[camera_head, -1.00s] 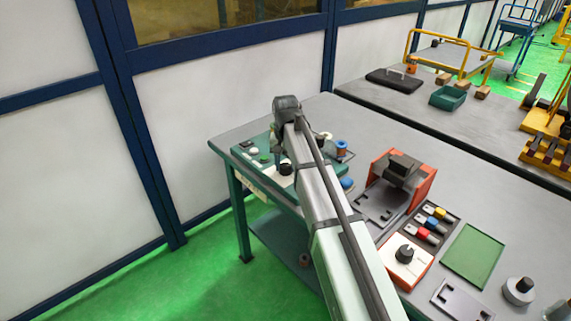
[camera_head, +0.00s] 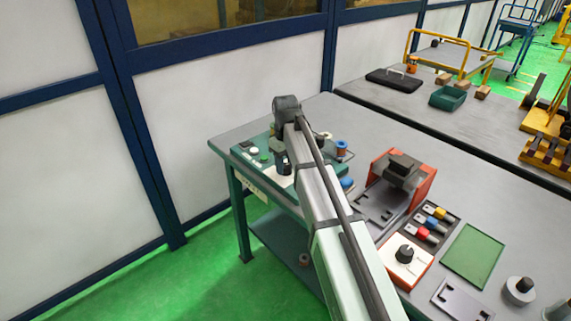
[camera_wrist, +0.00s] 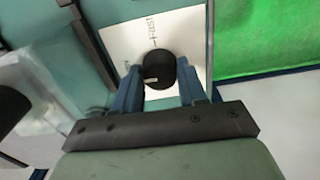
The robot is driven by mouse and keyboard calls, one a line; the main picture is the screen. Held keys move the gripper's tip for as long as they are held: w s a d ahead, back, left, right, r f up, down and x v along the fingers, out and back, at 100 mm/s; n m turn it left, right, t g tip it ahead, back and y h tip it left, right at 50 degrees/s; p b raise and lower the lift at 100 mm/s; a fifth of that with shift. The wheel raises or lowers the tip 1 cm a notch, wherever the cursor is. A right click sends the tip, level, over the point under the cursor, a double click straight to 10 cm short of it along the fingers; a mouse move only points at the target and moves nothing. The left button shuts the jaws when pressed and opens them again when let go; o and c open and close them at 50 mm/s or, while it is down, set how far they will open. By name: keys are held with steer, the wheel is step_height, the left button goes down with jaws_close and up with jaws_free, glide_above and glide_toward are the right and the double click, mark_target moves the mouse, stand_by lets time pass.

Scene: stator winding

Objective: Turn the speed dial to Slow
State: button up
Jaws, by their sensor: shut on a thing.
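The speed dial is a round black knob (camera_wrist: 161,67) with a small pale mark on its lower left side in the wrist view. It sits on a white label plate (camera_wrist: 190,38) with small dark lettering and tick lines, too blurred and tilted to read surely. My gripper (camera_wrist: 158,88) has its two blue fingers on either side of the knob, shut on it. In the head view my gripper (camera_head: 283,162) is down at the white plate on the green panel, and hides most of the dial.
On the green panel (camera_head: 246,153) are small buttons (camera_head: 264,157), with blue and copper spools (camera_head: 341,148) near my arm. An orange-sided box with another black knob (camera_head: 405,253) stands front right. A green mat (camera_head: 473,255) lies beside it.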

mark_target(285, 166)
steer(key=shift+n, duration=0.3)
steer(key=o, duration=1.1)
steer(key=shift+c, duration=0.2)
step_height(285, 166, up, 14)
steer(key=shift+f, duration=0.1)
